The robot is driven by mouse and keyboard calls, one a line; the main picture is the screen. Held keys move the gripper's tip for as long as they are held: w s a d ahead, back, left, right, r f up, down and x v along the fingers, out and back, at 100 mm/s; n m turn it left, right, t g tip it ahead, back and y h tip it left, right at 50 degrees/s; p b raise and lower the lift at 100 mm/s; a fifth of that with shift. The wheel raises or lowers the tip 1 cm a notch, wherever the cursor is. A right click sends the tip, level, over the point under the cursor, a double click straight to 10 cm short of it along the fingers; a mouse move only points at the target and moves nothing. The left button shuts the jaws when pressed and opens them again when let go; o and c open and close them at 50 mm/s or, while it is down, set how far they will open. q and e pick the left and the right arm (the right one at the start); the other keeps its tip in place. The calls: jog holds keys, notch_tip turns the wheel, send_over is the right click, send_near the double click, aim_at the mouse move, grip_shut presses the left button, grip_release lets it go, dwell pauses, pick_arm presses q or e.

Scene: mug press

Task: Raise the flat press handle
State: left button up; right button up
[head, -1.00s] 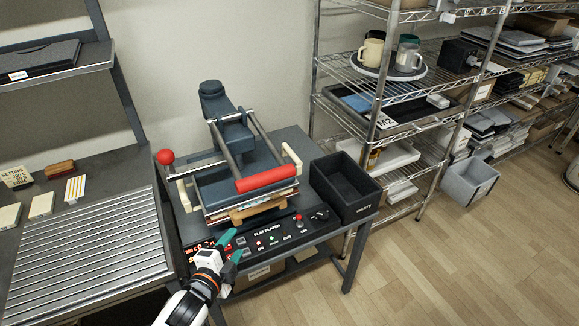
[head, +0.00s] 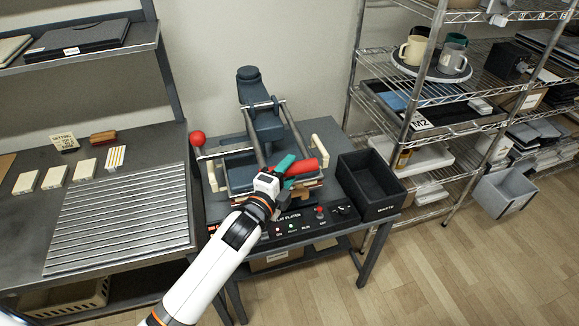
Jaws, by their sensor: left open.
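The flat press (head: 262,125) stands on a small dark table. Its handle is a frame of two metal bars with a red grip (head: 308,165) across the front, lowered over the press. My left gripper (head: 290,168) is open, with its green fingers at the left part of the red grip. The fingers and wrist hide that part of the grip, and I cannot tell whether they touch it. My right gripper is not in view.
A black bin (head: 368,190) stands right of the press. A red ball knob (head: 197,139) sticks up at its left. A ribbed bench (head: 125,215) lies left, and wire shelves (head: 440,95) with mugs stand right. Floor at lower right is clear.

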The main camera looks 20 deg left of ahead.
pick_arm(q)
jog(key=shift+w+d, duration=0.1)
jog(key=shift+w, duration=0.5)
